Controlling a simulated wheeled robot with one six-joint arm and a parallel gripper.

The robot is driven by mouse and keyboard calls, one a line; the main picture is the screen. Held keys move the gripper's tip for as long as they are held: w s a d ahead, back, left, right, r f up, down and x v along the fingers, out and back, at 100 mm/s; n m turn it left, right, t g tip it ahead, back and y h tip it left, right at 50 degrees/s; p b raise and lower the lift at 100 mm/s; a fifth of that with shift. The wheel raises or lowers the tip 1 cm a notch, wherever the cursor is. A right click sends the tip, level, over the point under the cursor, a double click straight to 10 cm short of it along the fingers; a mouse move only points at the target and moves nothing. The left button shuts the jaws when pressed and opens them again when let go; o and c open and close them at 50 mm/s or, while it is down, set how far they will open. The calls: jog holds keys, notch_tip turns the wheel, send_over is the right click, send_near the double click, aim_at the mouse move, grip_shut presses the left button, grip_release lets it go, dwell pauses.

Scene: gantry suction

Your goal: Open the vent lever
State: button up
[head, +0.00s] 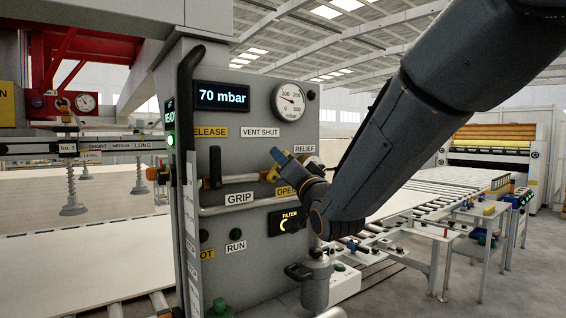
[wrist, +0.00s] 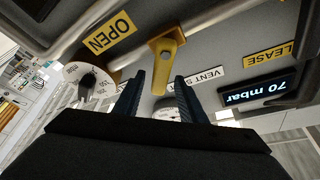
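The vent lever (wrist: 166,52) is a yellow handle on the grey control panel (head: 247,108), between the OPEN label (wrist: 110,33) and the VENT SHUT label (wrist: 207,76). In the head view the lever (head: 268,175) is partly hidden by my gripper (head: 279,160), which is close to the panel. In the wrist view my gripper (wrist: 160,80) is open, its two dark fingers apart. The lever's free end shows between the fingertips, with gaps at both sides. I cannot tell how deep it sits between them.
The display (head: 222,96) reads 70 mbar, beside a round gauge (head: 289,102). A black grip handle (head: 215,167) stands left of the lever. A rail (head: 228,207) runs below it. A RELIEF knob, partly hidden, is close to my gripper's right.

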jog(key=b+v, duration=0.1)
jog(key=v, duration=0.5)
jog(key=shift+s+b, duration=0.2)
jog(key=shift+b, duration=0.2)
jog(key=shift+d+f, duration=0.1)
